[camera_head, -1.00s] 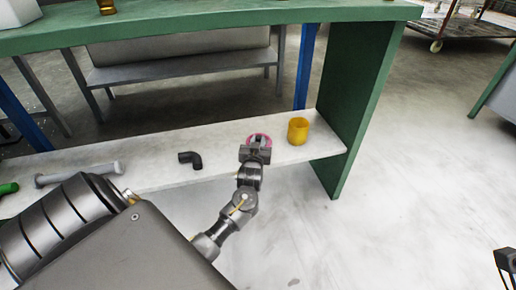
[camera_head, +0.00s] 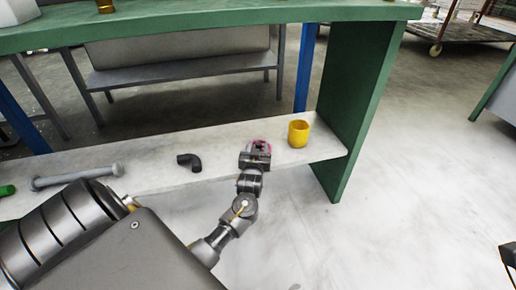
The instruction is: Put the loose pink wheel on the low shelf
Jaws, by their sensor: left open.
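The low shelf (camera_head: 225,156) is the pale board under the green bench. The pink wheel (camera_head: 261,141) is at the shelf's right part, partly hidden by my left gripper (camera_head: 257,147). My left gripper reaches in from the front with its jaws open at the wheel. I cannot tell whether the fingers touch the wheel, or whether the wheel rests fully on the shelf. A dark piece at the right edge, likely my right gripper (camera_head: 509,256), is mostly cut off, so its jaws cannot be judged.
A yellow cup (camera_head: 298,133) stands on the shelf just right of the wheel. A black elbow pipe (camera_head: 190,162) and a grey bolt (camera_head: 78,176) lie to the left. The green bench side panel (camera_head: 352,110) closes off the right end.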

